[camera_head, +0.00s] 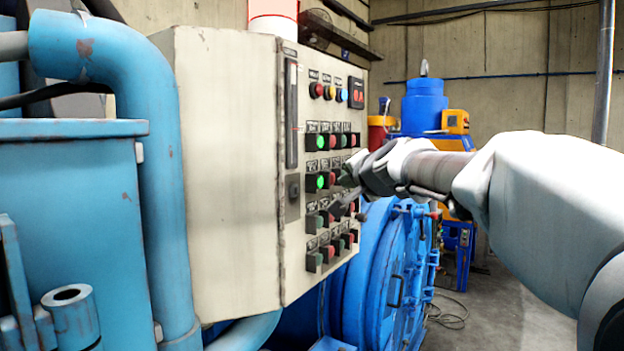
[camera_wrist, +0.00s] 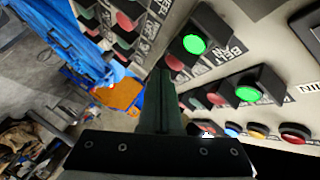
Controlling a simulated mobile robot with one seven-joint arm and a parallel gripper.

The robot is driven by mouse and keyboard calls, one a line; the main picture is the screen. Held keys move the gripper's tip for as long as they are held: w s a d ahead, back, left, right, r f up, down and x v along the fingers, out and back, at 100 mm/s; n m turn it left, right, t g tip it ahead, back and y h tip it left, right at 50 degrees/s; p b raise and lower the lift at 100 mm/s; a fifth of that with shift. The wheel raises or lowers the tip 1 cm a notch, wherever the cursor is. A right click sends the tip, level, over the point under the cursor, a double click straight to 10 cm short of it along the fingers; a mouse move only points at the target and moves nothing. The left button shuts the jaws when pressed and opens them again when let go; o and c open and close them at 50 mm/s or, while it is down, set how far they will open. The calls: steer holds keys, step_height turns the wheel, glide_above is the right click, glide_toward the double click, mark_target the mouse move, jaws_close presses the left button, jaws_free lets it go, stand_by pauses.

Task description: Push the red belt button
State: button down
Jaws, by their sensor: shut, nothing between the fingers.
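The control panel (camera_head: 297,215) carries rows of paired green and red buttons. In the wrist view a lit green button (camera_wrist: 195,45) has a label reading "BELT". A red button (camera_wrist: 174,62) sits beside it, its own label not readable. In the head view this pair appears to be the lit green button (camera_head: 320,181) and the red button (camera_head: 332,179) in the second button row.
Another lit green button (camera_wrist: 246,93) and red button (camera_wrist: 215,98) lie close by. Coloured lamps (camera_head: 329,92) line the panel's top. Blue pipework (camera_head: 165,190) stands left, and a blue round door (camera_head: 395,270) lies beyond the panel. Floor at right is open.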

steer(key=shift+w+a, duration=0.15)
steer(key=shift+a, duration=0.1)
steer(key=shift+w+a+p, duration=0.25)
steer(key=shift+a+p, duration=0.15)
stand_by(0.7)
stand_by(0.3)
steer(key=shift+s+d+b, duration=0.5)
steer(key=shift+d+b, duration=0.2)
steer(key=shift+b, duration=0.05)
steer(key=s+d+b, duration=0.1)
steer(key=d+b, duration=0.1)
steer(key=s+d+b, duration=0.1)
steer(key=s+d, duration=0.1)
steer(key=shift+b, duration=0.4)
stand_by(0.5)
